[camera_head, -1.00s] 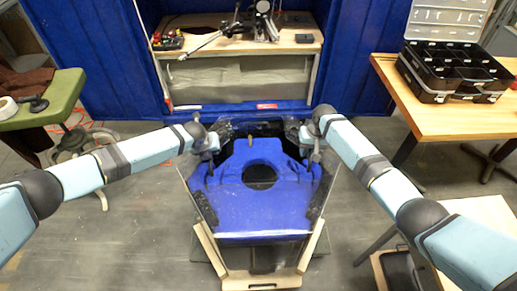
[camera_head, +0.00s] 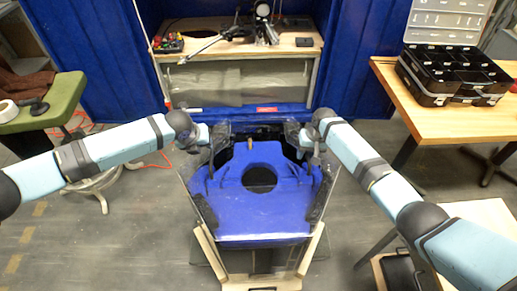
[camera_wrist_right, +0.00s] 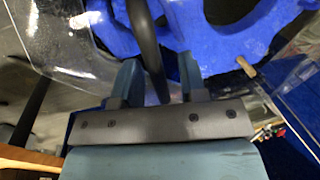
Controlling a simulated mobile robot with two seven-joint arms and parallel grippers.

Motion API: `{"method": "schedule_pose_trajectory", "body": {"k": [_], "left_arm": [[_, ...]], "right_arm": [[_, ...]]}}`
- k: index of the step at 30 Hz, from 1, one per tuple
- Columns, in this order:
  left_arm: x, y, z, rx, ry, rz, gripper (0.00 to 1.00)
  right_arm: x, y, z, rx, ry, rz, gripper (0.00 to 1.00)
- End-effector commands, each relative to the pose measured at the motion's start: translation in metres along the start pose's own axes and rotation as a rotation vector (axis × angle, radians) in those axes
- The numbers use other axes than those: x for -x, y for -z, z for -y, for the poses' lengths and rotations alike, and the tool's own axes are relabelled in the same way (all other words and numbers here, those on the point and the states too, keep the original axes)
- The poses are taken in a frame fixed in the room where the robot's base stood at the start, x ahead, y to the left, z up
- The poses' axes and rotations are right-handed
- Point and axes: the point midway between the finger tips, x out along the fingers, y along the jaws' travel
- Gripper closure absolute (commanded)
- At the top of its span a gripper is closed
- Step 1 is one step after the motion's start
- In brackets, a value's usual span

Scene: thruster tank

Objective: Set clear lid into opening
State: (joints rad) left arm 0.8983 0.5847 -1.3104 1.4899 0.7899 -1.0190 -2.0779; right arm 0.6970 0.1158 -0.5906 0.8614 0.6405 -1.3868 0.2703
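The blue tank body (camera_head: 262,215) stands in front of me, with a round dark opening (camera_head: 260,178) in its middle. Clear plastic shows along its edges, with clear pieces near its far left corner (camera_head: 222,140) and far right corner (camera_head: 292,135). I cannot tell which clear part is the lid. My right gripper (camera_head: 313,157) is at the tank's far right. In the right wrist view, its fingers (camera_wrist_right: 160,75) stand apart on either side of a dark bar, with a gap beside the right finger. My left gripper (camera_head: 214,150) is at the far left; its fingers are too small to read.
A workbench (camera_head: 290,48) with tools stands behind the tank in a blue frame. A wooden table (camera_head: 450,122) with a black organizer case (camera_head: 455,75) is at right. A green stool (camera_head: 50,108) is at left.

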Motion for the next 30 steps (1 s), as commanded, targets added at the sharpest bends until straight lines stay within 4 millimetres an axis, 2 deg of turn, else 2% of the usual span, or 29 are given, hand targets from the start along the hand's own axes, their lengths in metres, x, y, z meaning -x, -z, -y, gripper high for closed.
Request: {"method": "schedule_pose_trajectory", "body": {"k": [3, 8, 11, 21, 25, 30], "left_arm": [[0.014, 0.0, 0.0, 0.001, 0.0, 0.0, 0.58], [0.021, 0.0, 0.0, 0.001, 0.001, 0.0, 0.58], [0.021, 0.0, 0.001, 0.001, 0.001, 0.0, 0.58], [0.021, 0.0, 0.0, 0.001, 0.001, 0.0, 0.58], [0.021, 0.0, 0.0, 0.001, 0.001, 0.0, 0.58], [0.021, 0.0, 0.0, 0.001, 0.001, 0.0, 0.58]], "right_arm": [[0.0, 0.0, 0.0, 0.0, 0.0, 0.0, 0.61], [0.005, 0.0, 0.0, 0.0, 0.0, -0.002, 0.61], [0.018, 0.001, -0.001, 0.0, 0.0, -0.003, 0.61], [0.089, 0.001, 0.0, 0.001, 0.001, -0.003, 0.61], [0.108, 0.0, 0.0, 0.001, 0.0, -0.002, 0.61], [0.119, 0.0, 0.0, 0.0, 0.0, -0.001, 0.61]]}}
